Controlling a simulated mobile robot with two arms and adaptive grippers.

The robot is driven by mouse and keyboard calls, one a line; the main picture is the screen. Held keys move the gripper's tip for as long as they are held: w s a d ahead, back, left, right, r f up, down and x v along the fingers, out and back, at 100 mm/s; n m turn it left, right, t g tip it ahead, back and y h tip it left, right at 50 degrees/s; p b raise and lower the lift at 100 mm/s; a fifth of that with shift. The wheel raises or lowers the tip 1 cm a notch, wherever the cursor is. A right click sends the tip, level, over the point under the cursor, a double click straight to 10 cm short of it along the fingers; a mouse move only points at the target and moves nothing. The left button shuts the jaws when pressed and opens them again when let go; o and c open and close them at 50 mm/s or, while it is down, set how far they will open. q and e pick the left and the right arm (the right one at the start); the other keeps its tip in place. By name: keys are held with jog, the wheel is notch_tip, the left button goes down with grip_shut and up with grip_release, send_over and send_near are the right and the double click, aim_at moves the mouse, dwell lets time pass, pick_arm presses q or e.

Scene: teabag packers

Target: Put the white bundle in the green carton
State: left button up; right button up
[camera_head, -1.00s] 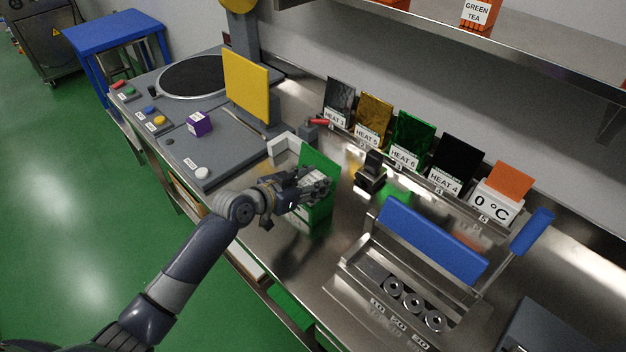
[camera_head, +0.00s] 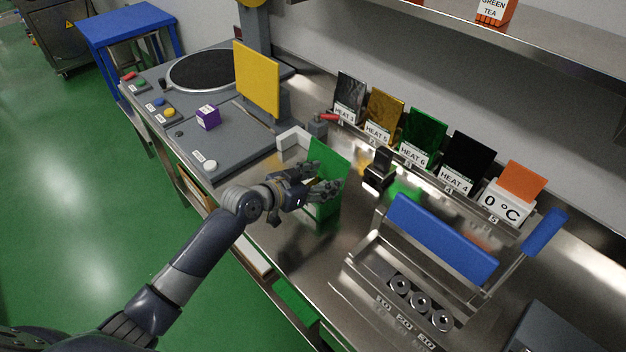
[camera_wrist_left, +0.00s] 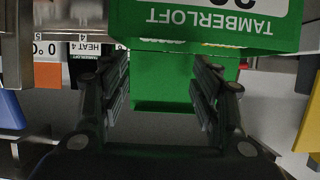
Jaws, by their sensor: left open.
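The green carton (camera_head: 330,160) stands on the steel bench with its tall back flap raised. In the left wrist view the carton (camera_wrist_left: 125,22) fills the upper middle, with a white TAMBERLOFT label upside down. My left gripper (camera_head: 326,188) is at the carton's top, its fingers in front of the raised flap. In the wrist view my left gripper (camera_wrist_left: 163,82) is open, with a clear gap between the fingers and green carton behind. I cannot make out the white bundle; it may be hidden in the carton or behind the fingers. My right gripper is not in view.
A white angled bracket (camera_head: 291,138) and a black stamp-like tool (camera_head: 379,168) stand close to the carton. A blue-handled sealer (camera_head: 442,238) is at right. Several pouches in a labelled rack (camera_head: 420,137) line the back. A yellow panel (camera_head: 257,80) stands at left.

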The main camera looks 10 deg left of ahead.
pick_arm(q)
jog(key=shift+r, duration=0.45)
jog(key=shift+s+a+r+p, duration=0.1)
jog(key=shift+r+p, duration=0.1)
jog(key=shift+p, duration=0.2)
jog(key=b+v, duration=0.2)
jog(key=v, duration=0.9)
jog(key=shift+s+a, duration=0.15)
jog(key=shift+s, duration=0.15)
